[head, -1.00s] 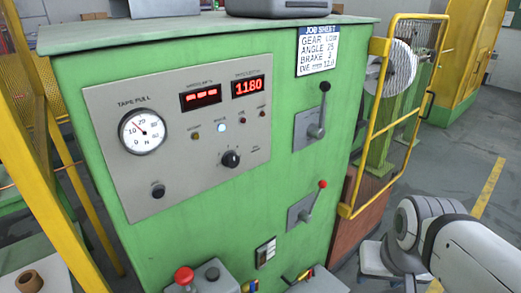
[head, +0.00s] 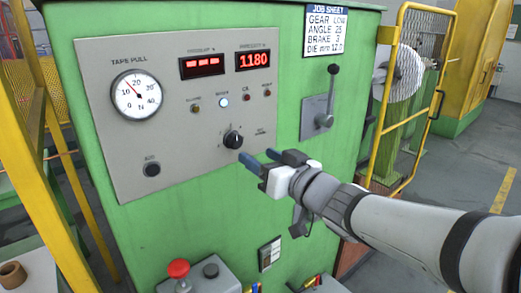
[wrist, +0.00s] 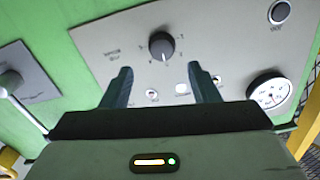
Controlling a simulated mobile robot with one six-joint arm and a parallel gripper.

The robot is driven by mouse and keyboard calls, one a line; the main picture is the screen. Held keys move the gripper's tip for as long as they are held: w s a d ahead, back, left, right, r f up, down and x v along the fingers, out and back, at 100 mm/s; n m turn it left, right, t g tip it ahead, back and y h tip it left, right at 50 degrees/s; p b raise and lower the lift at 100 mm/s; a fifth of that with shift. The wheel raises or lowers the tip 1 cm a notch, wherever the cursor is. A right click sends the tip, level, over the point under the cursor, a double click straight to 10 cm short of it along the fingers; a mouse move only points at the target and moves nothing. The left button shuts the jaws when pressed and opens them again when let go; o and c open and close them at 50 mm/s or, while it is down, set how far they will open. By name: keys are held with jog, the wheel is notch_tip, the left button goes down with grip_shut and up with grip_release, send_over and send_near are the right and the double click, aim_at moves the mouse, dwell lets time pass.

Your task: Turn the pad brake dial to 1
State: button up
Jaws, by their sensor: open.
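A black dial (head: 233,140) with a white pointer line and small marks around it sits at the lower right of the grey panel (head: 190,100). In the head view its pointer is near upright; the label and digits are too small to read surely. The same dial (wrist: 161,46) shows in the wrist view, ahead of and between the fingertips. My gripper (head: 258,156) is open and empty, just right of and below the dial in the head view. Its two blue fingers (wrist: 160,82) appear apart from the dial.
A grey lever (head: 323,110) stands right of the panel. A red mushroom button (head: 178,268) is below. A job sheet (head: 326,31) hangs top right.

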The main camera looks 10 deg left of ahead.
aim_at(237, 143)
jog(key=x, duration=0.7)
jog(key=shift+w+a, duration=0.1)
jog(key=shift+a, duration=0.25)
jog(key=shift+c, duration=0.2)
jog(key=c, duration=0.9)
jog(key=shift+c, duration=0.2)
